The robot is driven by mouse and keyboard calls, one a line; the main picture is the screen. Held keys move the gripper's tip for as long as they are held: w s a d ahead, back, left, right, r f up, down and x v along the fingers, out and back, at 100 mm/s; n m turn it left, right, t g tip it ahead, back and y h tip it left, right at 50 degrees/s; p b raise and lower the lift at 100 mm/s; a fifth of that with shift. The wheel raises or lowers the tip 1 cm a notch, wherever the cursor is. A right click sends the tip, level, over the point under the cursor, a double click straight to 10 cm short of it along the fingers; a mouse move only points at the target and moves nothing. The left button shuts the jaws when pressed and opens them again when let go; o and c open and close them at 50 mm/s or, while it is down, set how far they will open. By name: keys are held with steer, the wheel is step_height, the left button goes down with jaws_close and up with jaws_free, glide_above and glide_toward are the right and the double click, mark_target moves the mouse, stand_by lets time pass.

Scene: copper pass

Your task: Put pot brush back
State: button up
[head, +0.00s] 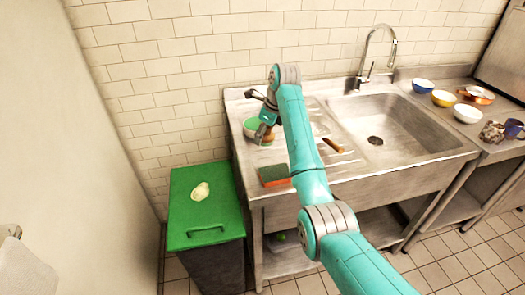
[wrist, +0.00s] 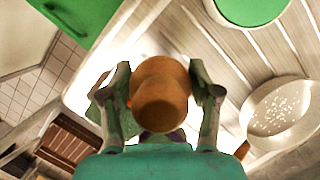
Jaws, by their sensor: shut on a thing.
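My gripper (head: 264,134) is low over the left drainboard of the steel sink unit. In the wrist view (wrist: 162,88) its two fingers are closed on the sides of a rounded orange-brown wooden piece, which I take to be the pot brush (wrist: 160,92). The lower part of the brush is hidden beneath this piece. In the head view the brush is mostly hidden by the gripper.
A perforated skimmer (wrist: 278,112) lies on the drainboard; its brown handle (head: 333,145) shows. A green-and-orange sponge (head: 274,175) lies at the front edge. A green-lidded bin (head: 200,225) stands left. The sink basin (head: 400,125) is empty. Several bowls, including a yellow one (head: 443,98), stand right.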

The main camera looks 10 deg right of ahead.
mark_target(262, 154)
steer(key=shift+d+f, duration=0.1)
steer(key=shift+f, duration=2.95)
steer(key=shift+f, duration=0.1)
steer(key=o, duration=1.2)
